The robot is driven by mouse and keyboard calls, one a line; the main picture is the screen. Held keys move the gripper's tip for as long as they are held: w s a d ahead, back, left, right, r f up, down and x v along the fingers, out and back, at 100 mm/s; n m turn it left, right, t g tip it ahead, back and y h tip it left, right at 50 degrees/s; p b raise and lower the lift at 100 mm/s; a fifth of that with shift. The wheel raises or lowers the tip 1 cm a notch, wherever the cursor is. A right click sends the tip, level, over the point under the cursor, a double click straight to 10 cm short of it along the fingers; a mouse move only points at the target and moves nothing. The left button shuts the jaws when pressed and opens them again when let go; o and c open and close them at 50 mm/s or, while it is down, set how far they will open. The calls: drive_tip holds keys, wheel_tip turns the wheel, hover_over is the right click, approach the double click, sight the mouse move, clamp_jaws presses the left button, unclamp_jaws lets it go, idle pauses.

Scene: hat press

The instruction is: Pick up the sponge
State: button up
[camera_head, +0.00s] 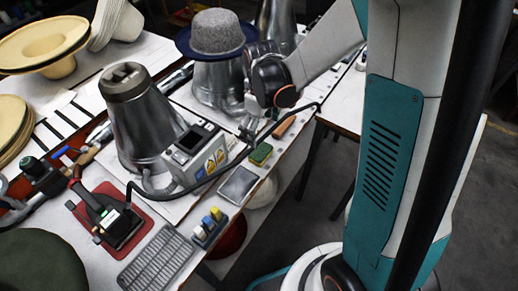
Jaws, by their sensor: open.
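A small green block with a yellowish lower edge, which looks like the sponge (261,154), lies near the right edge of the workbench, beside a grey control box. My gripper (249,127) is small and dark in this view, below the arm's black wrist joint. It is up and to the left of the green block, apart from it in the picture. The jaws are open, and I see nothing held. The fingertips are hard to make out against the metal form and the cable behind them.
The control box (196,152) with its black cable stands left of the sponge. An orange block (284,127) lies behind it, a metal tray (238,185) in front. Metal hat forms (145,125) and a grey hat (217,32) rise nearby. A bottle holder (210,230) stands at the front edge.

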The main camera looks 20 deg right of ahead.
sight(261, 151)
wheel_tip(261, 151, down, 12)
drive_tip(key=b, duration=0.4)
drive_tip(key=shift+b, duration=0.3)
drive_tip(key=shift+s+r, duration=0.1)
drive_tip(key=c, duration=0.7)
